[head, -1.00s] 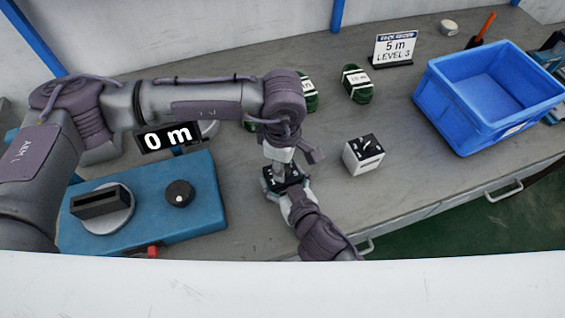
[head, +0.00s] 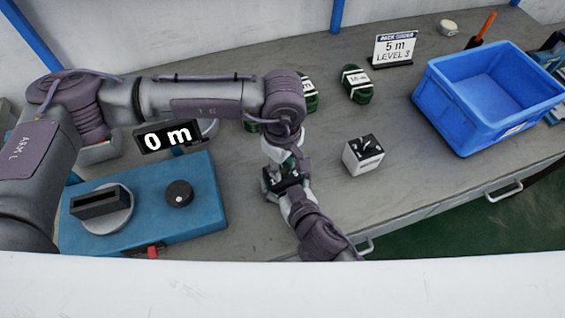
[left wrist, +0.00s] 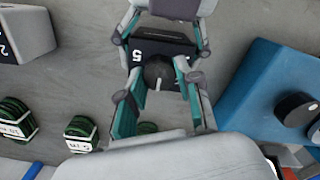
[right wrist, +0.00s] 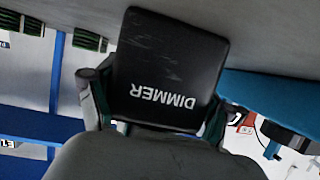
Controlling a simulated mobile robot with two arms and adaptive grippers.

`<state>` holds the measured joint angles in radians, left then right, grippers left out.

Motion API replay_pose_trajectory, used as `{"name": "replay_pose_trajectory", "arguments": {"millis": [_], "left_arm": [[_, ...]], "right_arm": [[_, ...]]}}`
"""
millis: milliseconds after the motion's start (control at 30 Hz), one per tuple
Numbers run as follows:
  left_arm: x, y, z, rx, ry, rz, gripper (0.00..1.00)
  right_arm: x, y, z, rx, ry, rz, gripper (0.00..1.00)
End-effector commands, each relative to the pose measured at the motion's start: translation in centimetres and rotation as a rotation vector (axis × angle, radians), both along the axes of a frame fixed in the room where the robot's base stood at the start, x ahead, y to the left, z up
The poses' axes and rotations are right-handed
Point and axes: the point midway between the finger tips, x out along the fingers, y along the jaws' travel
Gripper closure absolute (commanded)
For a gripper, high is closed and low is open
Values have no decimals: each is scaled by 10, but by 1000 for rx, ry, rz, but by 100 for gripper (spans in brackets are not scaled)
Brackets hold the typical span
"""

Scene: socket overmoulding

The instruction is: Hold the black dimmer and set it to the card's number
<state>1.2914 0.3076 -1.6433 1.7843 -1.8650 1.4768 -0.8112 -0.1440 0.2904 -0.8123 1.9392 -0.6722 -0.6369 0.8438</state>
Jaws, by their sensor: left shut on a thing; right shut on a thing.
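The black dimmer (head: 283,181) is held above the bench in my right gripper (head: 288,192). In the right wrist view its black back with the word DIMMER (right wrist: 170,70) faces the camera, between the fingers. My left gripper (head: 281,164) is over the dimmer from above. In the left wrist view its fingers are shut on the round dark knob (left wrist: 158,72), which has a white pointer mark. A white 5 shows on the dimmer's face beside it; other markings are hidden. The card (head: 396,48) reads 5 m, LEVEL 3.
A white box with a black top (head: 363,155) stands right of the grippers. A blue crate (head: 465,135) is at the right. Green coils (head: 356,84) lie behind. A blue machine (head: 150,235) with a knob is at the left; its display (head: 168,137) reads 0 m.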

Motion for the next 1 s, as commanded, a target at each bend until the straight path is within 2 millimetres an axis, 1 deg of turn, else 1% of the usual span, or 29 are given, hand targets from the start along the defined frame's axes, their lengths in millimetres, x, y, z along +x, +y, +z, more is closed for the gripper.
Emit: {"name": "replay_pose_trajectory", "arguments": {"millis": [167, 200, 267, 300, 333, 600, 733, 867, 1000], "left_arm": [[1, -1, 1, -2, -2, 0, 100], [1, -1, 1, -2, -2, 1, 60], [1, 0, 1, -2, -2, 1, 50], [0, -1, 1, -1, -1, 1, 43], [0, 0, 1, -1, -1, 1, 40], [0, 0, 1, -1, -1, 1, 40], [1, 0, 8, -1, -3, 1, 40], [1, 0, 30, -2, -5, 0, 40], [1, 0, 61, -2, -5, 1, 40]], "right_arm": [[-1, -1, -2, -3, 4, -1, 58], [-1, -1, -2, -3, 4, -1, 58], [-1, -1, -2, -3, 4, -1, 58], [-1, -1, -2, -3, 4, -1, 58], [-1, -1, -2, -3, 4, -1, 58], [-1, 0, -2, -3, 4, -1, 58], [-1, 0, -2, -2, 4, -1, 58], [-1, -1, -2, -2, 4, -1, 58], [-1, -1, -2, -2, 4, -1, 58]]}}
